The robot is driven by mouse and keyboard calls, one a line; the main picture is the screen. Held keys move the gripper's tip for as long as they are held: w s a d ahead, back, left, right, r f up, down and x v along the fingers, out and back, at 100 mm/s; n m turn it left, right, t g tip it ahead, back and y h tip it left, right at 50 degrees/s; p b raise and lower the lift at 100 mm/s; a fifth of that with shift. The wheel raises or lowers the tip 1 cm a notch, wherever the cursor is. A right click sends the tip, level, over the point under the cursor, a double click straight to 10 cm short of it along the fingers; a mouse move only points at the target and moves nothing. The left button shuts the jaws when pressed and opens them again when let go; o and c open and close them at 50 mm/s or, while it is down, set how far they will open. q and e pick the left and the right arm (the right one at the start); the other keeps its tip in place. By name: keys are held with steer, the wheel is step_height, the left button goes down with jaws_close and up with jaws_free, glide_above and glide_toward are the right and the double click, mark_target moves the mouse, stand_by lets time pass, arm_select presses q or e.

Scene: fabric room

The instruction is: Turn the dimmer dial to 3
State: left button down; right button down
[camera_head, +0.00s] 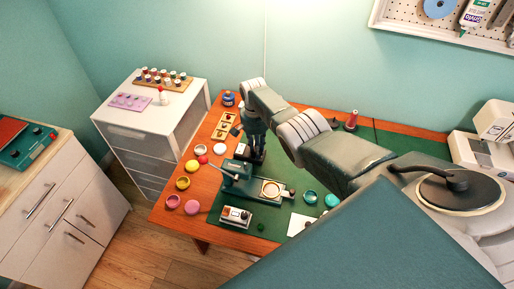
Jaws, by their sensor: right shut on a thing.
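My right gripper (250,147) reaches down from the right over the desk, with its fingers just above a small dark box (246,156) with a pale face. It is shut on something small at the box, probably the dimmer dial. The fingers hide the dial, so I cannot read its setting. A second small box (236,216) with a pale face and dark details stands at the front of the green mat. My left gripper is not in view.
A green press-like tool (238,170) with a lever stands close in front of the gripper. Several coloured round tins, such as a yellow one (191,166), lie at the desk's left. A red thread spool (351,120) stands behind my arm. A white drawer unit (130,125) is left.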

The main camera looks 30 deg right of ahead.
steer(key=shift+w+r+m, duration=0.1)
steer(key=shift+m, duration=0.2)
steer(key=c, duration=1.5)
jaws_free()
steer(key=r, duration=1.2)
steer(key=shift+w, duration=0.2)
